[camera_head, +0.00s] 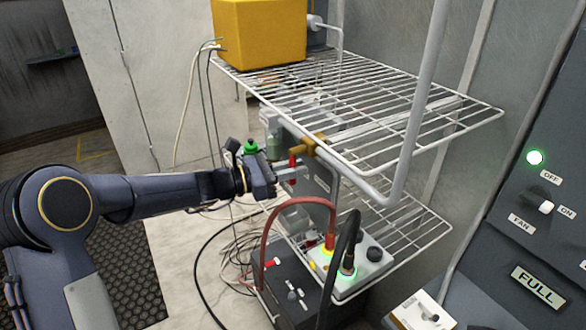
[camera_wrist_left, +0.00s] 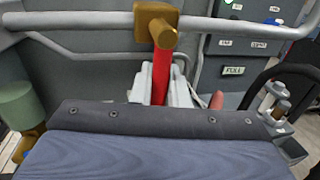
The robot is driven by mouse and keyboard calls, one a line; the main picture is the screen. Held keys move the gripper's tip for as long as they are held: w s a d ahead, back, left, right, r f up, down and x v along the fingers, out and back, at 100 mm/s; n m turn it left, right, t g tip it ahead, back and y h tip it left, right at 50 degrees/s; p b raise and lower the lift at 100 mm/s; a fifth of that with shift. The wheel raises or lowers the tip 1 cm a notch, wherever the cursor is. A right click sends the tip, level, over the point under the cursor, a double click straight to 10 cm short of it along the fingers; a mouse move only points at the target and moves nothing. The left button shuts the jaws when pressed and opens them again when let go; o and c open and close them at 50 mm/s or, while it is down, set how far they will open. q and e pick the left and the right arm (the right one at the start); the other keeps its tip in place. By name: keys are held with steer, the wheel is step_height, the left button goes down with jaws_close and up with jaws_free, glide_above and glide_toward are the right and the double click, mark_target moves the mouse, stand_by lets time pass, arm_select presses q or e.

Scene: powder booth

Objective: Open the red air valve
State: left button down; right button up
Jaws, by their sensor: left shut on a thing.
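The red air valve handle (camera_head: 293,165) hangs down from a brass valve body (camera_head: 308,145) on the white pipe beside the upper wire shelf. In the left wrist view the red handle (camera_wrist_left: 161,76) points straight down below the brass fitting (camera_wrist_left: 157,22). My left gripper (camera_head: 291,173) reaches in from the left and is shut on the handle, with its pale fingers around the lower part. In the left wrist view the dark wrist housing hides the handle's lower end and most of the fingers. My right gripper is in neither view.
A yellow box (camera_head: 259,32) sits on the upper wire shelf (camera_head: 400,110). Below, a grey control box (camera_head: 372,270) with red and black hoses stands on the lower shelf. A panel with FAN switch (camera_head: 545,207) is at right. Loose cables hang behind my gripper.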

arm_select(q)
steer(key=w+a+r+m+t+y+b, duration=0.1)
steer(key=w+a+r+m+y+b, duration=0.1)
steer(key=m+b, duration=1)
steer(key=shift+w+a+r+m+t+y+b, duration=0.35)
steer(key=shift+w+r+m+y, duration=0.65)
steer(key=shift+m, duration=0.9)
steer(key=shift+s+r, duration=0.15)
steer(key=shift+r, duration=0.1)
steer(key=c, duration=1.5)
jaws_free()
